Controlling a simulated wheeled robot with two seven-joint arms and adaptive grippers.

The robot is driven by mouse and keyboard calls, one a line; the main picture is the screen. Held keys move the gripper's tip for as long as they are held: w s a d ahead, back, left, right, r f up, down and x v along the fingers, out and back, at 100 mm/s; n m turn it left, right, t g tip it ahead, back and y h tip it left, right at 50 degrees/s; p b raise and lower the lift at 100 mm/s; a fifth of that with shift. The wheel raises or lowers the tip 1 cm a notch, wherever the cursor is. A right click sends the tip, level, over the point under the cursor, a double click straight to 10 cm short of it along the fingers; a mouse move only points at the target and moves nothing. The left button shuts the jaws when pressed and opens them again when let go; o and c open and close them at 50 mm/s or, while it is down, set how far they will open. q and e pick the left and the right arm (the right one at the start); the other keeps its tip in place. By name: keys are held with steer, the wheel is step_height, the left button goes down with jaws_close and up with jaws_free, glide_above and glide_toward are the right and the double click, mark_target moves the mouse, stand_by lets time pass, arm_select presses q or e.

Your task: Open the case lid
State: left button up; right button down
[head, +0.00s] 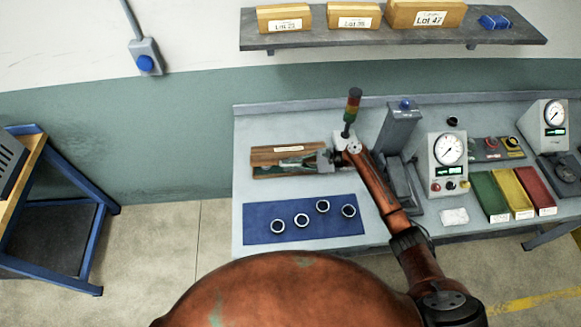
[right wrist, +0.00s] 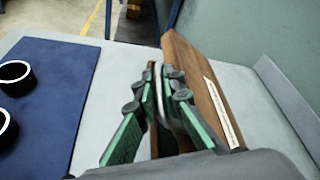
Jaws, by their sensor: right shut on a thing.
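The wooden case (head: 268,172) lies on the bench at the back left, behind a blue mat. Its brown lid (head: 275,153), with a white label, is raised and tilted at the back. In the right wrist view the lid (right wrist: 190,75) stands as a slanted board beside the fingers. My right gripper (head: 292,163) reaches in from the right over the case. Its green-padded fingers (right wrist: 160,85) are shut on a thin pale piece at the lid, which looks like its handle. The fingers hide part of the case. My left gripper is not in view.
The blue mat (head: 258,228) holds several dark rings with pale rims. Gauge boxes and green, yellow and red bins (head: 512,192) are farther right. A shelf (head: 390,38) hangs above.

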steer(key=shift+w+r+p, duration=0.5)
steer(key=shift+w+r, duration=0.3)
steer(key=shift+r, duration=0.35)
steer(key=c, duration=2.3)
jaws_free()
steer(key=v, duration=1.2)
steer(key=shift+w, duration=0.15)
steer(key=shift+r, duration=0.1)
